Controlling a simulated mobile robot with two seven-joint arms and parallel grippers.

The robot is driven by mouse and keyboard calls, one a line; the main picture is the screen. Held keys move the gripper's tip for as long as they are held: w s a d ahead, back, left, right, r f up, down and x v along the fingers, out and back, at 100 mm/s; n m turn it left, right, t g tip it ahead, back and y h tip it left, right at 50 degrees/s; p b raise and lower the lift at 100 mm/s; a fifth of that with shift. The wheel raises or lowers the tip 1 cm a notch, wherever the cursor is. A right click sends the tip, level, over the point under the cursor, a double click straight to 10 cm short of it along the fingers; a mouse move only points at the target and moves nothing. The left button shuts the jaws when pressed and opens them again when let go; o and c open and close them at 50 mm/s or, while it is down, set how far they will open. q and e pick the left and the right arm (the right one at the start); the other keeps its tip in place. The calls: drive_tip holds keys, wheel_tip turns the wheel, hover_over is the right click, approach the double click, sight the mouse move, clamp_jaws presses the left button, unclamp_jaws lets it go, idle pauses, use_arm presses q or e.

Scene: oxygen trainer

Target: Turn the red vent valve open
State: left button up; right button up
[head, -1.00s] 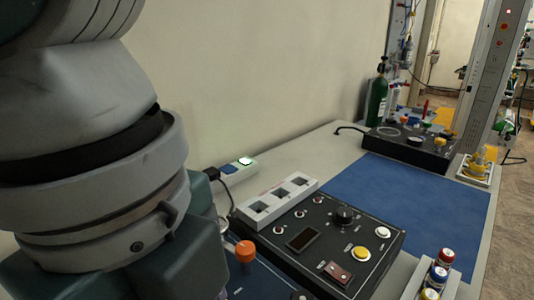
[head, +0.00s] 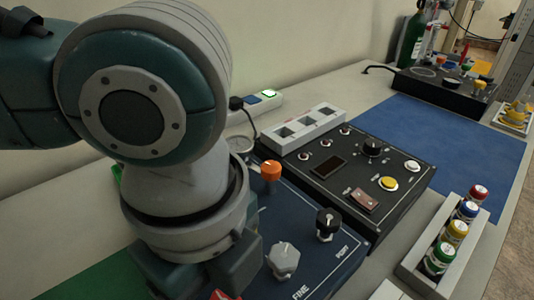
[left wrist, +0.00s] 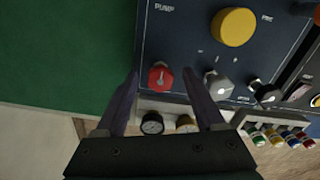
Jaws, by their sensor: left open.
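The red vent valve (left wrist: 160,77) is a red knob with a pale mark, near the edge of a dark blue panel (left wrist: 180,35) in the left wrist view. My left gripper (left wrist: 160,74) is open, one finger on each side of the red knob in that picture. I cannot tell how far the fingertips are from it or whether they touch. In the head view my left arm covers much of the panel (head: 318,252), and the fingers are hidden. A small bit of red shows at the bottom edge there. My right gripper is not in view.
A grey knob (left wrist: 218,88) and a black knob (left wrist: 263,92) sit beside the valve. A large yellow knob (left wrist: 233,27) and gauges (left wrist: 152,122) are close by. A black control box (head: 345,180) and a rack of small cans (head: 430,245) stand to the right.

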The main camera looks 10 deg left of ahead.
use_arm(q)
clamp_jaws()
idle(0.5)
